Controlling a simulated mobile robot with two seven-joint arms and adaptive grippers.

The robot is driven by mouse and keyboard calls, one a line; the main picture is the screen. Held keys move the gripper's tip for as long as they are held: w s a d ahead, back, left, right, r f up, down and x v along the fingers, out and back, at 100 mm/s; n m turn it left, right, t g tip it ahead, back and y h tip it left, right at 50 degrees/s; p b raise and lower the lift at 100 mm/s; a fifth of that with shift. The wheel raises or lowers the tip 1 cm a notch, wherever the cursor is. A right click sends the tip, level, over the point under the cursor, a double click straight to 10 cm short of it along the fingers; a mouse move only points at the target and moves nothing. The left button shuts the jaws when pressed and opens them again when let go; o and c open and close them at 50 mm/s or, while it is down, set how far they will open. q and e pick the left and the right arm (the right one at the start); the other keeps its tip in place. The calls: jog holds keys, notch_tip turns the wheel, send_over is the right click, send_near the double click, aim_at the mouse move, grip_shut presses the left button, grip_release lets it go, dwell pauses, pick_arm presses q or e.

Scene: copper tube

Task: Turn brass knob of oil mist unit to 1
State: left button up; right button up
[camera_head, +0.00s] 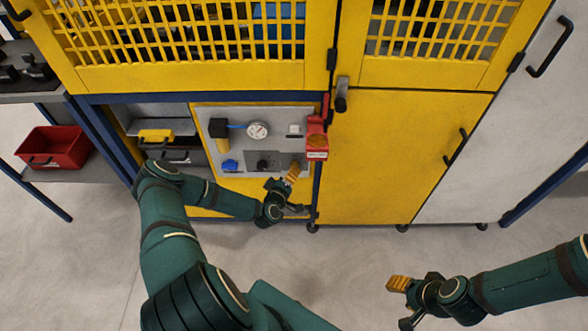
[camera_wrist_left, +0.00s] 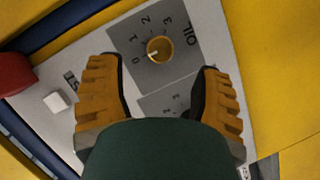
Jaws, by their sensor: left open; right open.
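The brass knob (camera_wrist_left: 160,50) sits on a dark grey scale plate marked 0 to 3 and "OIL" in the left wrist view. Its white pointer mark points to about 0. My left gripper (camera_head: 296,190) is open in front of the control panel (camera_head: 203,125), near its lower right. In the left wrist view my left gripper's fingers (camera_wrist_left: 158,68) are spread wide to either side, with the knob just beyond the tips and untouched. In the head view I cannot make out the knob beside the gripper. My right gripper (camera_head: 398,303) is open and empty over the floor.
The panel also carries a round gauge (camera_head: 258,131), a blue part (camera_head: 230,165) and a second dark plate (camera_wrist_left: 172,102). A red box (camera_head: 317,142) hangs at its right edge. Yellow doors (camera_head: 385,150) stand to the right; a red bin (camera_head: 55,147) is at left.

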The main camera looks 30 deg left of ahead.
pick_arm(q)
jog(key=b+x, duration=0.1)
jog(key=x, duration=0.4)
jog(key=shift+w+f, duration=0.15)
jog(key=shift+w, duration=0.2)
jog(key=shift+o, duration=0.2)
grip_shut()
